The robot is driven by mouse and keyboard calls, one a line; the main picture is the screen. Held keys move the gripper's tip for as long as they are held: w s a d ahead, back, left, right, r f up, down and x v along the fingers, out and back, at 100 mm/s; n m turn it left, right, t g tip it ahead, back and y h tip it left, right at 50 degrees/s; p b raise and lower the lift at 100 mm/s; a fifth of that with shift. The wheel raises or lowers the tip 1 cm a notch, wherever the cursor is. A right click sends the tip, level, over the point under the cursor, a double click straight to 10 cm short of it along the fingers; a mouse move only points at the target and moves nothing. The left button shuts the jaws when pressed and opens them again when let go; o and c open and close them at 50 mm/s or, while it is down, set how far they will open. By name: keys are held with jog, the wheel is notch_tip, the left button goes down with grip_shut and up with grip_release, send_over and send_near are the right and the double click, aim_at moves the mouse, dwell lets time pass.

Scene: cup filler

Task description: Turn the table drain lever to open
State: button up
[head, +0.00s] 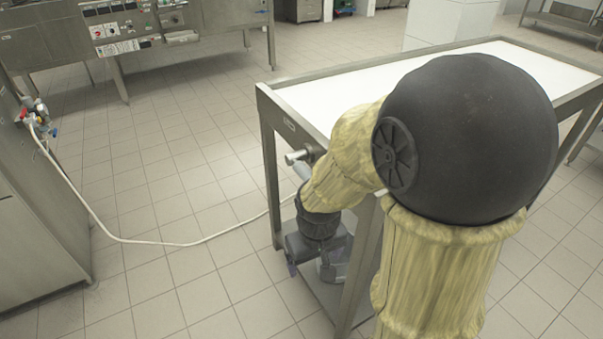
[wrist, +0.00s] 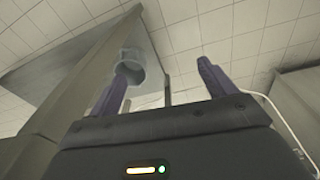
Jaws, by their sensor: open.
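The table (head: 275,112) has a metal frame and a white top. Its drain pipe (head: 298,157) sticks out below the rim at the near left corner. A grey piece beside the pipe, partly behind my arm, may be the lever; I cannot tell its position. My gripper (head: 310,272) points down beside the table leg, below the drain. In the wrist view, my gripper (wrist: 163,66) has its two purple fingers apart with nothing held between them. A round grey pipe end (wrist: 131,66) shows just behind the left finger; contact cannot be told.
Table legs (head: 270,180) and a lower shelf (head: 318,292) stand close to my gripper. A white hose (head: 150,243) runs over the tiled floor from taps (head: 38,118) on a metal cabinet (head: 35,230) at left. The floor between is otherwise clear.

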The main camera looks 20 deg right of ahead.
jog(key=shift+o, duration=0.7)
jog(key=a+r+n+g+h+p, duration=0.1)
jog(key=n+p, duration=0.1)
jog(key=w+a+r+n+g+h+p, duration=0.1)
jog(key=n+p, duration=0.1)
jog(key=w+r+n+g+h+p, duration=0.1)
jog(key=p, duration=0.1)
jog(key=shift+a+n+g+h, duration=0.3)
jog(key=shift+a+n+g, duration=0.1)
jog(key=w+a+r+n+t+h+p, duration=0.3)
jog(key=a+n+h+p, duration=0.3)
jog(key=p, duration=0.2)
jog(key=w+a+r+n+t+h+p, duration=0.3)
jog(key=w+a+n+t+h+p, duration=0.1)
jog(key=a+n+h+p, duration=0.3)
jog(key=shift+w+r+n+h+p, duration=0.3)
jog(key=shift+w+r+p, duration=0.1)
jog(key=shift+w, duration=0.05)
jog(key=p+x, duration=0.2)
jog(key=x, duration=1.5)
jog(key=shift+w+d, duration=0.15)
